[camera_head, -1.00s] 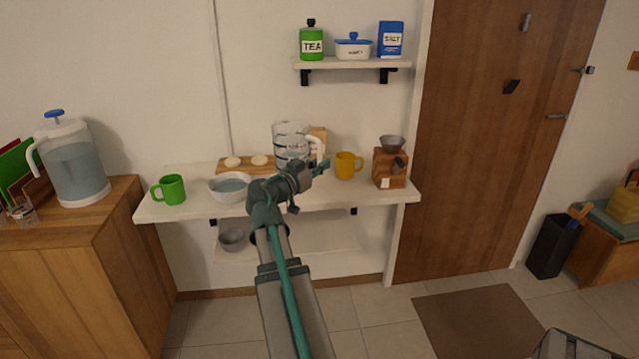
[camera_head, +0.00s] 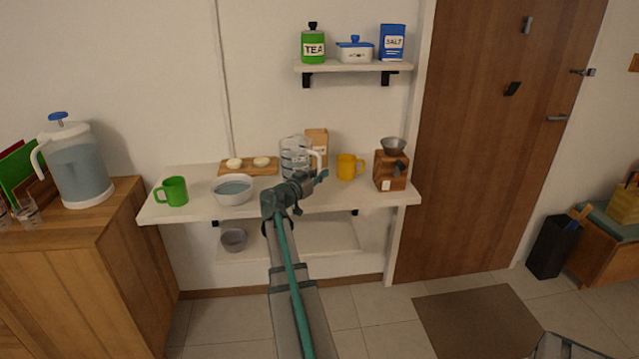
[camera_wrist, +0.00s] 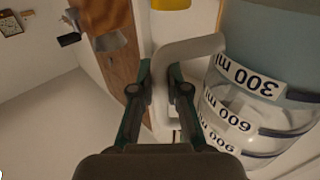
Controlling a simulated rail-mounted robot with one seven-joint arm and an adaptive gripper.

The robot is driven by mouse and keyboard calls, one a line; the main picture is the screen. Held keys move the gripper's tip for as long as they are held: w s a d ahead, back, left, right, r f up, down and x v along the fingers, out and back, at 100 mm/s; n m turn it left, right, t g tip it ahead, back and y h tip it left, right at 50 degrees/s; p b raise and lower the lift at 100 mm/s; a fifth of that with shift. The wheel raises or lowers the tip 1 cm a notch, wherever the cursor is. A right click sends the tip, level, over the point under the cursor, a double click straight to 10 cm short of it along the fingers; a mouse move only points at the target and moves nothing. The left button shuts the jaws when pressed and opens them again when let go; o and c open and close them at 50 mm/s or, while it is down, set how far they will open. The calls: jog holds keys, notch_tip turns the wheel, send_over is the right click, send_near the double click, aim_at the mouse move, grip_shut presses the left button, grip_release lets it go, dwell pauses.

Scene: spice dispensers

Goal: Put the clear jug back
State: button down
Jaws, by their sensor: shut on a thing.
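The clear jug (camera_head: 294,158) has measuring marks and a white handle on its right side. In the head view it is at the white shelf table, behind my gripper (camera_head: 316,178). In the wrist view the jug (camera_wrist: 262,120) fills the right side, with its ml labels upside down. My gripper (camera_wrist: 160,95) is shut on the jug's handle (camera_wrist: 190,48), which passes between the fingers. The arm partly hides the jug's base, so I cannot tell whether it touches the shelf.
A bowl of water (camera_head: 233,190) and a green mug (camera_head: 172,191) stand to the left. A yellow mug (camera_head: 348,167) and a wooden grinder (camera_head: 390,168) stand to the right. A cutting board (camera_head: 248,168) and a carton (camera_head: 317,143) are behind. The front shelf edge is partly clear.

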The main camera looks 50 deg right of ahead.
jog(key=shift+w+d+f, duration=0.1)
jog(key=shift+f, duration=0.8)
jog(key=shift+w+d+f, duration=0.1)
jog(key=shift+f, duration=0.95)
jog(key=c, duration=1.2)
grip_release()
